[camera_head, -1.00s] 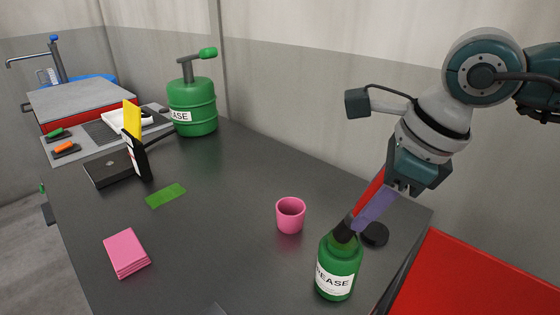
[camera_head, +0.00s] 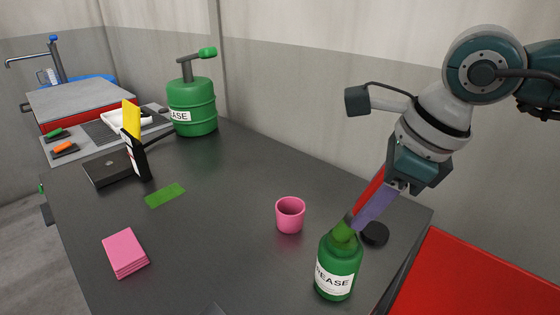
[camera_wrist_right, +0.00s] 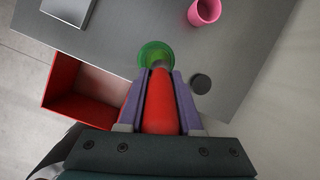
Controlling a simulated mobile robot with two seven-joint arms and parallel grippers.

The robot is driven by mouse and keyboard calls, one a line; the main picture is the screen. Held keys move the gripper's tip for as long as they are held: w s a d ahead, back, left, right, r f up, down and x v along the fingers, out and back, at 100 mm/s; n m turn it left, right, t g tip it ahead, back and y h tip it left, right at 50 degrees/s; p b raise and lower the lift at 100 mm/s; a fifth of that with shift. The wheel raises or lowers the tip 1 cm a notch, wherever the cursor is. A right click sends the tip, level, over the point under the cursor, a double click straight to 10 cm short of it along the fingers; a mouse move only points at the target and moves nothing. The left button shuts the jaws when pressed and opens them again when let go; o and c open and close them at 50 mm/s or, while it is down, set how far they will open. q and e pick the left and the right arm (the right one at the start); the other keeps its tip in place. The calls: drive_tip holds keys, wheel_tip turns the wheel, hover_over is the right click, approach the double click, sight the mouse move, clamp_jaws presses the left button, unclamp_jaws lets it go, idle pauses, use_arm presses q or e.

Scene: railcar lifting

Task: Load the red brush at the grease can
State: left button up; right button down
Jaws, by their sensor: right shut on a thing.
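My right gripper (camera_head: 370,207) is shut on the red brush (camera_head: 371,188), which tilts down to the left. In the right wrist view the red brush (camera_wrist_right: 160,104) lies between the two purple fingers (camera_wrist_right: 158,98). The green grease can (camera_head: 338,270), with a white label, stands upright near the front right of the table. The brush's head (camera_head: 343,230) is at the can's mouth and looks green; how deep it sits is hidden. The can also shows in the wrist view (camera_wrist_right: 154,50). My left gripper is not in view.
A pink cup (camera_head: 290,215) stands just behind and left of the can. A black round lid (camera_head: 374,234) lies to its right. Pink cloths (camera_head: 126,253) and a green pad (camera_head: 165,195) lie left. A larger green canister (camera_head: 192,107) stands farther back. A red surface (camera_head: 470,280) is at lower right.

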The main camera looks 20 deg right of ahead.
drive_tip(key=shift+s, duration=0.1)
drive_tip(key=shift+r+p, duration=2.5)
drive_tip(key=shift+r, duration=1)
drive_tip(key=shift+a+r+n, duration=0.15)
drive_tip(key=shift+a+n, duration=0.1)
drive_tip(key=shift+n, duration=0.25)
drive_tip(key=a+r+n+g+y, duration=0.25)
drive_tip(key=a+r+n, duration=0.35)
drive_tip(key=n, duration=0.5)
wheel_tip(320, 180, up, 39)
drive_tip(key=n+g+h+p, duration=0.4)
drive_tip(key=n+p, duration=1.1)
drive_tip(key=p, duration=1.5)
hover_over(369, 186)
drive_tip(key=s+a, duration=0.8)
drive_tip(key=s, duration=0.2)
drive_tip(key=shift+s+a+g+y, duration=0.1)
drive_tip(key=shift+s+g+y, duration=0.2)
drive_tip(key=shift+y, duration=0.45)
